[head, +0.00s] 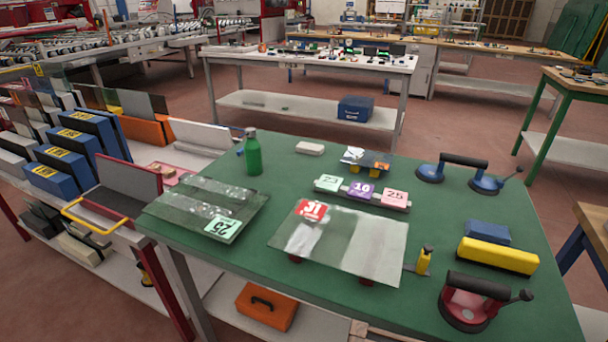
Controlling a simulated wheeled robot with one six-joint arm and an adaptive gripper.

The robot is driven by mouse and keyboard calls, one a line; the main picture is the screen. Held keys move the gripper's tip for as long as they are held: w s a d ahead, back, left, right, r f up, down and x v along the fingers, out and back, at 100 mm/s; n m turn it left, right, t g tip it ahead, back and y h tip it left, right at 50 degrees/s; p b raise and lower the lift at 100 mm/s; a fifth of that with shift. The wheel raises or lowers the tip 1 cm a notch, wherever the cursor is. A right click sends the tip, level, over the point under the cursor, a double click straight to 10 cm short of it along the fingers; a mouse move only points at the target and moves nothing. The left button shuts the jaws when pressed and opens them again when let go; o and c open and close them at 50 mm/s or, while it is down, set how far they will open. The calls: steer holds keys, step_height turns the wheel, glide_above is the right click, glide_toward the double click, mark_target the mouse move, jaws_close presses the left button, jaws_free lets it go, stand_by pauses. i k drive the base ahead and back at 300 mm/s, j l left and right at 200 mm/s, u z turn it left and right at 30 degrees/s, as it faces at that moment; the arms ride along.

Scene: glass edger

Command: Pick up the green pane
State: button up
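A glass pane (190,212) with a pale green label reading 25 lies at the left end of the green table (320,165). It looks dark green against the tabletop, and light bands run across it. A second, clearer pane (352,240) with a red label reading 31 lies to its right, near the front edge, with small dark red supports showing under it. The label is the only clear green mark on the left pane; I cannot tell the glass tint for certain. My gripper is not in view.
A green bottle (252,153) stands behind the left pane. A rack with numbered tags (362,191) stands behind the clear pane. Blue (462,172) and red (475,304) suction lifters, a yellow block (497,256) and a yellow-handled tool (424,261) occupy the right side.

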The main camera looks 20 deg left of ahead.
mark_target(215, 210)
steer(key=k+j+u, duration=0.1)
steer(key=u, duration=0.35)
steer(key=k+j+u, duration=0.2)
steer(key=u, duration=0.25)
steer(key=k+j+u, duration=0.2)
steer(key=u, duration=0.25)
steer(key=z, duration=0.25)
steer(key=i+j+z, duration=0.2)
steer(key=z, duration=0.25)
steer(key=i+j+z, duration=0.1)
steer(key=j+z, duration=0.3)
steer(key=i+j+z, duration=0.1)
steer(key=j, duration=0.55)
steer(key=i+j, duration=0.2)
steer(key=j, duration=0.45)
steer(key=i+j+z, duration=0.15)
steer(key=j, duration=0.5)
steer(key=j+z, duration=0.1)
steer(key=j, duration=0.55)
steer(key=k+l+u, duration=0.45)
steer(key=k+u, duration=0.15)
steer(key=k, duration=0.2)
steer(key=k+l+u, duration=0.1)
steer(key=k+u, duration=0.2)
steer(key=k, duration=0.15)
